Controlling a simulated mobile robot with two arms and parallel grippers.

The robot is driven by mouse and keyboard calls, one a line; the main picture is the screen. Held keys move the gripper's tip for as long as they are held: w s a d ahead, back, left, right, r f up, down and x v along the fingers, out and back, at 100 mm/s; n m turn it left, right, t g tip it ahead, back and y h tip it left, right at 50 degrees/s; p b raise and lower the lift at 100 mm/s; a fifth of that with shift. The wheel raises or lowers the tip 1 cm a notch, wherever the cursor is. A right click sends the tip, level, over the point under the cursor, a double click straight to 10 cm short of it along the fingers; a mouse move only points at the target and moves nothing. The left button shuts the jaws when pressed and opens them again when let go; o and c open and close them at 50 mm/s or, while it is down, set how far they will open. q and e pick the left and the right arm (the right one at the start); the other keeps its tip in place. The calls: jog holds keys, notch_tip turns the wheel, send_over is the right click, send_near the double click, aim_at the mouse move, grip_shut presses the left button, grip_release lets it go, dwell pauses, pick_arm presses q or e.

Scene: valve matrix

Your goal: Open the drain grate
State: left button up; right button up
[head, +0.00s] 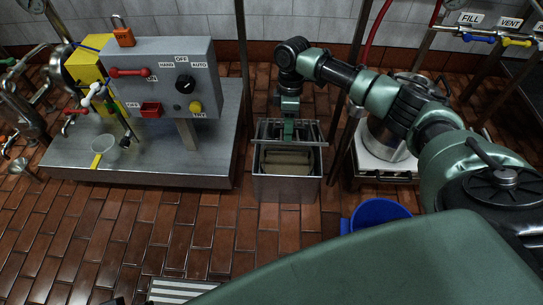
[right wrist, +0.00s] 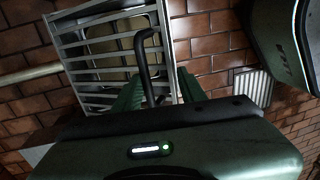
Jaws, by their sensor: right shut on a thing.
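The drain grate (head: 309,144) is a slatted metal frame at the top of a metal box (head: 288,188) on the tiled floor. It appears tilted up, and the box's inside shows below it in the head view. In the right wrist view the grate's pale bars (right wrist: 88,62) fill the upper left, with a bent black handle (right wrist: 143,52) on it. My right gripper (head: 289,132) comes from above and is shut on this handle, its green fingers (right wrist: 147,96) on either side. My left gripper is in neither view.
A grey control panel (head: 160,55) with a knob and red lever stands on a metal plinth (head: 215,150) to the left. A blue bucket (head: 375,215) and a steel pot on a white stand (head: 385,168) are to the right. A striped floor grating (head: 180,291) lies in front. Tiles between are clear.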

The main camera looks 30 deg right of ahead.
jog(key=r, duration=0.2)
jog(key=r+p, duration=0.1)
jog(key=r, duration=0.1)
jog(key=w+r+p, duration=0.1)
jog(key=r, duration=0.1)
jog(key=shift+d, duration=0.1)
jog(key=s+a+f, duration=0.5)
jog(key=a+f, duration=0.2)
jog(key=a, duration=0.2)
jog(key=shift+s+f+n, duration=0.2)
jog(key=shift+s+n, duration=0.1)
jog(key=shift+n, duration=0.1)
